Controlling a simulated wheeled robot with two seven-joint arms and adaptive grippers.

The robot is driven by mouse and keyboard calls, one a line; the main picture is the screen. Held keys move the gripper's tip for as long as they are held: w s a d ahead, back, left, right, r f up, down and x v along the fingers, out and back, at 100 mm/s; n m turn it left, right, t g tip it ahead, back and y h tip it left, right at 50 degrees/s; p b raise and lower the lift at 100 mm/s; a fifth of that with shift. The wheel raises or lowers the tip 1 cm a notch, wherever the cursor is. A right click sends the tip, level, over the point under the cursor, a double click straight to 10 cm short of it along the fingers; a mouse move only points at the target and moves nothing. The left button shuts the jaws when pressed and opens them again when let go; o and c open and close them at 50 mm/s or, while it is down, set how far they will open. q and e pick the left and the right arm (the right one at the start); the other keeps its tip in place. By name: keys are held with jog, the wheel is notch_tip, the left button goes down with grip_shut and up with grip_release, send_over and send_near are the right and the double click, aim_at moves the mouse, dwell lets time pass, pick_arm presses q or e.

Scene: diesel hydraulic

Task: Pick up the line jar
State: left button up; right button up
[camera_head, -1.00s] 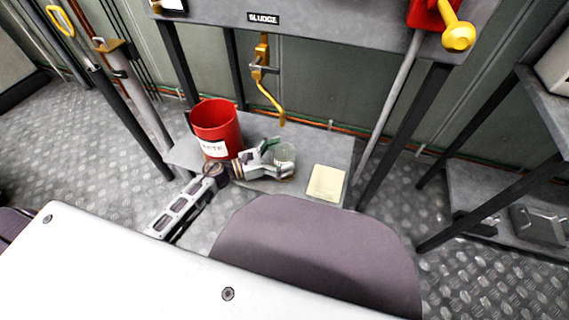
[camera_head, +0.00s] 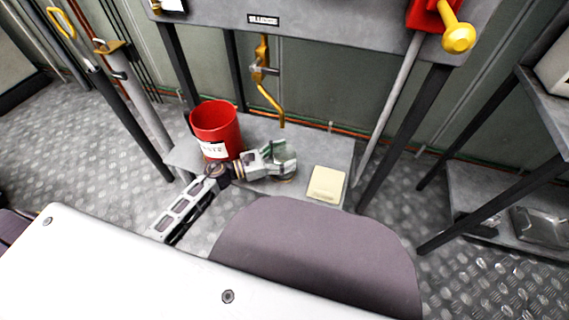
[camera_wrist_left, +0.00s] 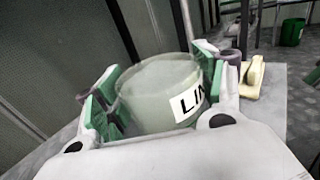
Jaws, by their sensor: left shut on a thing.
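The line jar (camera_wrist_left: 158,92) is a pale, cloudy glass jar with a white label reading "LIN". In the left wrist view it sits between the green-padded fingers of my left gripper (camera_wrist_left: 155,95), which is shut on it. In the head view my left gripper (camera_head: 280,160) is low over the grey shelf and covers most of the jar. Whether the jar's base touches the shelf cannot be told. My right gripper is not in view.
A red waste bucket (camera_head: 216,130) stands on the low grey shelf (camera_head: 315,150), left of the gripper. A cream pad-like block (camera_head: 326,184) lies to the right. A yellow-handled tap (camera_head: 266,85) hangs above the shelf, and dark table legs flank it.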

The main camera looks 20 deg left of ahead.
pick_arm(q)
jog(key=shift+r, duration=0.1)
notch_tip(320, 180, up, 10)
jog(key=p, duration=0.4)
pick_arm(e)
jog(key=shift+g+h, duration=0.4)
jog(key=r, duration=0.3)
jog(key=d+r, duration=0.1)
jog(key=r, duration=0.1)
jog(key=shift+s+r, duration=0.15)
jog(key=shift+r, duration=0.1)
